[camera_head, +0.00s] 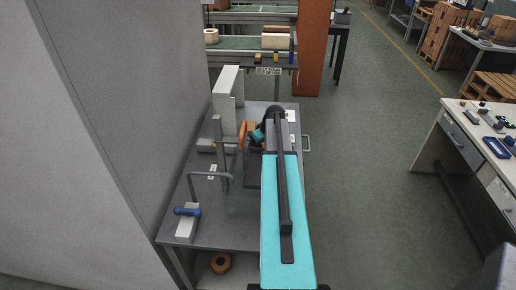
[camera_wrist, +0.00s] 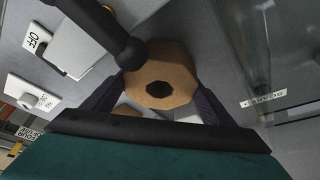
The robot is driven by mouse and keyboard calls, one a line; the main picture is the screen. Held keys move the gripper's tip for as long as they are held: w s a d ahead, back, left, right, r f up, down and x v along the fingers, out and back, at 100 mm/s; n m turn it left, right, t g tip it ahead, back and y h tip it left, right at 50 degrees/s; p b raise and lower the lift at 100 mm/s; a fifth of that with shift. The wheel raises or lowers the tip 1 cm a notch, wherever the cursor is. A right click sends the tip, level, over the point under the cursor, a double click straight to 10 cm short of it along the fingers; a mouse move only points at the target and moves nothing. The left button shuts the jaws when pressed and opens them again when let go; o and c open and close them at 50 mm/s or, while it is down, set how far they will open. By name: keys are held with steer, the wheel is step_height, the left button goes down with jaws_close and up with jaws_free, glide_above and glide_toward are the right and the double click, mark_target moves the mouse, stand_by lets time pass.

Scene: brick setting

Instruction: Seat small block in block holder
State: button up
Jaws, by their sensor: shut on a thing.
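My gripper (camera_wrist: 158,103) shows in the wrist view with its dark fingers on either side of a brown octagonal piece (camera_wrist: 178,72) that has a dark hole in its middle. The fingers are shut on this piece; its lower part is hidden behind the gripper. In the head view, my gripper is near the middle of the grey table (camera_head: 225,235), partly hidden by my arm. An orange-brown piece (camera_head: 241,138) shows beside it. I cannot tell for certain which thing is the small block or the block holder.
A tall white box-like piece (camera_head: 226,88) stands at the table's back left. A bent grey rail (camera_head: 210,174) and a blue-handled tool on a white base (camera_head: 187,222) are nearer the front. A black rod with a knob (camera_wrist: 110,35) is close to the octagonal piece.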

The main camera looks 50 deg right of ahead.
steer(key=o, duration=1.4)
steer(key=shift+f, duration=0.1)
steer(key=shift+c, duration=0.2)
steer(key=shift+r, duration=0.2)
steer(key=b+v, duration=0.3)
steer(key=v, duration=0.9)
